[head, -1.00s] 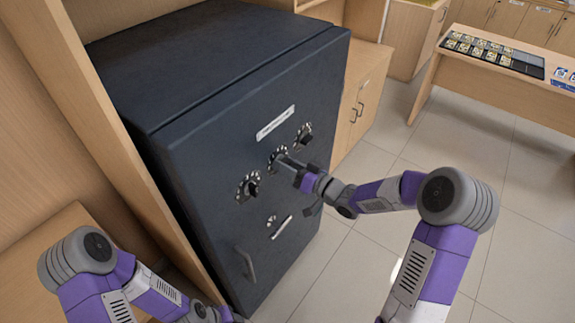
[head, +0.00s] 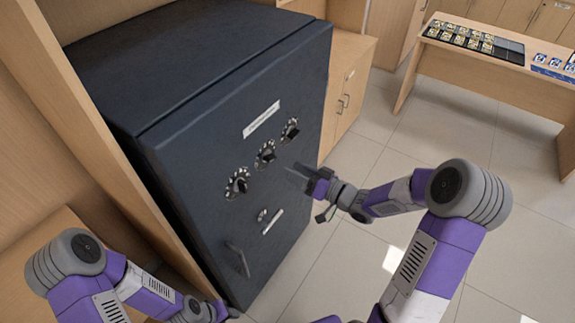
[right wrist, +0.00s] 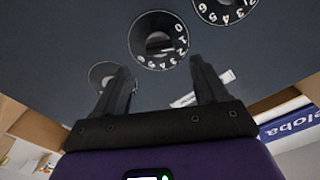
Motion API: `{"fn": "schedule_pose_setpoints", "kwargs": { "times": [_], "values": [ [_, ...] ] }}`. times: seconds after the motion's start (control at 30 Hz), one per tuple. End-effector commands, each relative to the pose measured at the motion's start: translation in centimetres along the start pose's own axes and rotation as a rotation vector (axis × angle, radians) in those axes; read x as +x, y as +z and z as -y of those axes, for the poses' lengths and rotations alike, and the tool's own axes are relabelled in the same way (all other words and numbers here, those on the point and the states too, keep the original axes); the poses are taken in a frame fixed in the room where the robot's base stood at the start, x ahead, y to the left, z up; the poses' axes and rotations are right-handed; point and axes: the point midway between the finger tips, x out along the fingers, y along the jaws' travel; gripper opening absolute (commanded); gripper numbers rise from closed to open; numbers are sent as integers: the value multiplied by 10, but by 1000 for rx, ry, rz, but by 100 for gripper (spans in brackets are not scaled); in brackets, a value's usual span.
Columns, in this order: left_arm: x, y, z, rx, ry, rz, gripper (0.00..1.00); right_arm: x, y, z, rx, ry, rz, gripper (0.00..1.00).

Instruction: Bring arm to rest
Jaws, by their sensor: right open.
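My right gripper (head: 298,174) is open and empty in front of the dark safe (head: 190,130), below and to the right of its dials. In the right wrist view its two fingers (right wrist: 160,78) stand apart with nothing between the tips. The safe door carries a left dial (head: 237,184), a middle dial (head: 265,154) and a right dial (head: 290,130). In the right wrist view one numbered dial (right wrist: 158,40) lies beyond the fingertips. My left gripper (head: 226,311) is low at the bottom edge, near the safe's foot; its jaws are too small and covered to read.
The safe door has a bar handle (head: 238,260) and a small lever (head: 271,221). A wooden cabinet (head: 345,95) stands right of the safe, and a wooden panel (head: 100,130) on its left. A table (head: 490,75) with trays is at upper right. The tiled floor (head: 400,150) between is clear.

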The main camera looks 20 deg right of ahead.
Motion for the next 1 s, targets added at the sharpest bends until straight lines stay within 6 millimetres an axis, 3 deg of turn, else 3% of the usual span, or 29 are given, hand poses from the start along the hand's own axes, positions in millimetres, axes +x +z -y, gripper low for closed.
{"fn": "schedule_pose_setpoints", "kwargs": {
  "times": [0.5,0.63,0.77,0.87,1.0],
  "values": [
    [0,0,0,0,0,0,43,-2,1,0,2,2,1,72],
    [0,0,0,0,0,0,43,4,17,-8,33,49,22,72],
    [0,0,0,0,0,0,43,14,74,-27,122,197,119,72],
    [0,0,0,0,0,0,43,11,146,-37,213,346,278,72],
    [0,0,0,0,0,0,43,-18,249,-29,327,518,566,72]
  ]
}}
